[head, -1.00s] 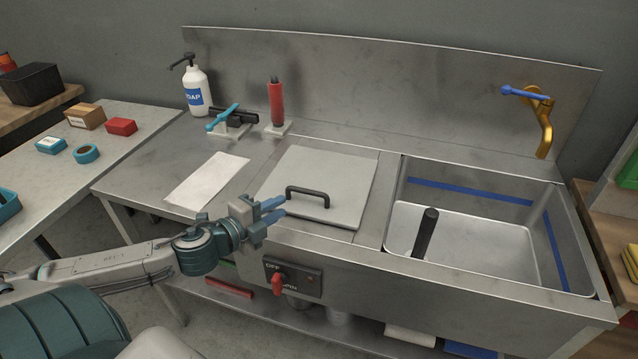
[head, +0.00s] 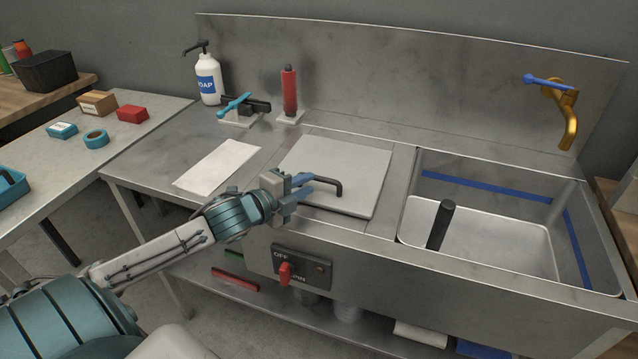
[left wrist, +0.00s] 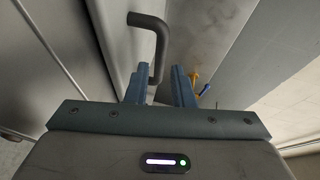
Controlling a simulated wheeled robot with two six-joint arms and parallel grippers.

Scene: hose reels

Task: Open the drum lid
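The drum lid (head: 368,158) is a flat, pale grey square plate lying closed, flush in the steel counter. A dark bar handle (head: 338,187) stands on its front part; it also shows in the left wrist view (left wrist: 160,38). My left gripper (head: 308,184) is at the handle's left side, with its blue fingers partly hiding it. In the left wrist view the two fingers (left wrist: 158,76) are apart, with the handle's near end showing in the gap between them. I cannot tell whether they touch it. My right gripper is not in view.
A sink basin (head: 480,235) with an upright black post (head: 440,225) is right of the lid. A switch panel with a red knob (head: 285,272) is on the front face below. A white sheet (head: 217,166), a red cylinder (head: 289,92) and a soap bottle (head: 208,80) stand or lie left and behind.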

